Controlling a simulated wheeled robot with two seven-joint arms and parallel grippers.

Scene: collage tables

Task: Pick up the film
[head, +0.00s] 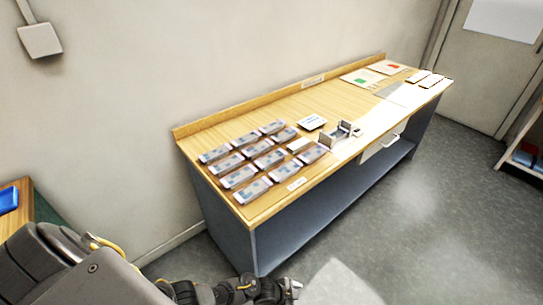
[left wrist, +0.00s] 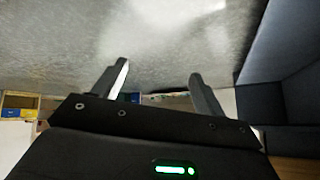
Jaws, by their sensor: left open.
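No item can be told for certain as the film. Several flat packets with grey-blue faces (head: 253,189) lie in rows on the near end of the long wooden table (head: 310,101). My left gripper (head: 296,286) is low at the bottom of the head view, in front of the table's near end and apart from the packets. In the left wrist view its two fingers (left wrist: 160,76) stand wide apart with nothing between them but grey floor. My right gripper is not in view.
A small grey metal holder (head: 340,135) and a white card (head: 311,122) are mid-table. Sheets with coloured patches (head: 362,78) and small white-topped items (head: 431,80) lie at the far end. The floor (head: 400,220) is clear.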

